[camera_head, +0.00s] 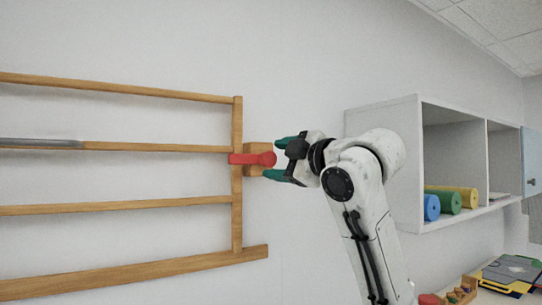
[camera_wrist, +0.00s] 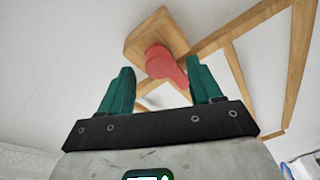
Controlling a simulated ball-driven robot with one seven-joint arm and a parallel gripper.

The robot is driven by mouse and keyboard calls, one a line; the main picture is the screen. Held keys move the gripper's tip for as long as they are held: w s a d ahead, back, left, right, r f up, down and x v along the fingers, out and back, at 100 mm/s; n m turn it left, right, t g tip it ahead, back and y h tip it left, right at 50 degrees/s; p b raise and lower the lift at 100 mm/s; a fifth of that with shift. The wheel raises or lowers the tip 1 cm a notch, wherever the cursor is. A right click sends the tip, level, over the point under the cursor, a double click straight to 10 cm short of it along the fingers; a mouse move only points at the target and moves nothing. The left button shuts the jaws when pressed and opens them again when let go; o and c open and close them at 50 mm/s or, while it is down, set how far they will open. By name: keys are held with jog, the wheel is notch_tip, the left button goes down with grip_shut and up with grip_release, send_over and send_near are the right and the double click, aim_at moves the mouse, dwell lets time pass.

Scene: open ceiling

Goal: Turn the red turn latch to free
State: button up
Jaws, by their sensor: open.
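The red turn latch (camera_head: 250,158) is mounted on a small wooden block (camera_head: 256,147) at the right upright of the wooden wall rack. Its arm points left across the upright in the head view. My gripper (camera_head: 279,159) is open just right of the latch's round end, with its green fingers above and below that level. In the wrist view, the latch (camera_wrist: 161,63) shows beyond and between the open fingers of my gripper (camera_wrist: 165,82), with its arm pointing down and right. I cannot tell whether a finger touches it.
The wooden rack (camera_head: 120,205) of horizontal bars is on the wall at left; one bar has a grey section (camera_head: 40,142). A white wall shelf (camera_head: 385,110) with blue, green and yellow rolls (camera_head: 455,199) stands to the right, behind my arm. Wall between them is bare.

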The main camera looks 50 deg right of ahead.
aim_at(253, 159)
jog(key=shift+w+d, duration=0.15)
jog(key=shift+w, duration=1.3)
grip_shut()
